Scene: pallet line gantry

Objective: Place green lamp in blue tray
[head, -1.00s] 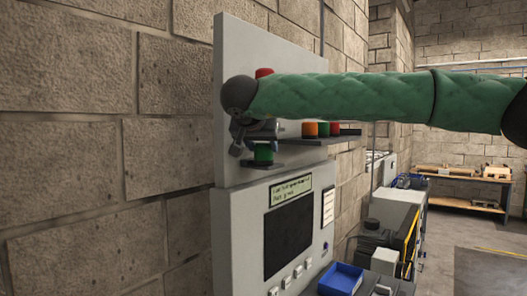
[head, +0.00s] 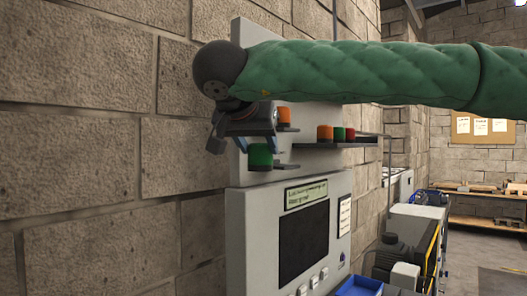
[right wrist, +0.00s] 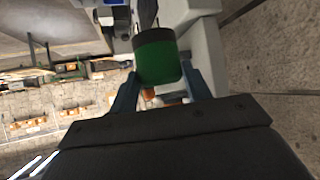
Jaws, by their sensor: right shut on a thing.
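The green lamp (head: 260,157), a short green cylinder with a dark base, is in my right gripper (head: 245,143) beside the wall panel in the head view. In the right wrist view the green lamp (right wrist: 157,62) sits between the two blue fingers, which are shut on it. It is at the left end of a small dark shelf (head: 287,166); I cannot tell whether it touches it. The blue tray (head: 358,288) is below, at the bottom edge of the head view and partly cut off. My left gripper is not in view.
An orange lamp (head: 284,117) is just behind my right gripper. A longer shelf (head: 338,145) holds orange, green and red lamps to the right. Below is a grey console with a dark screen (head: 303,243) and buttons. The brick wall (head: 90,130) bounds the left side.

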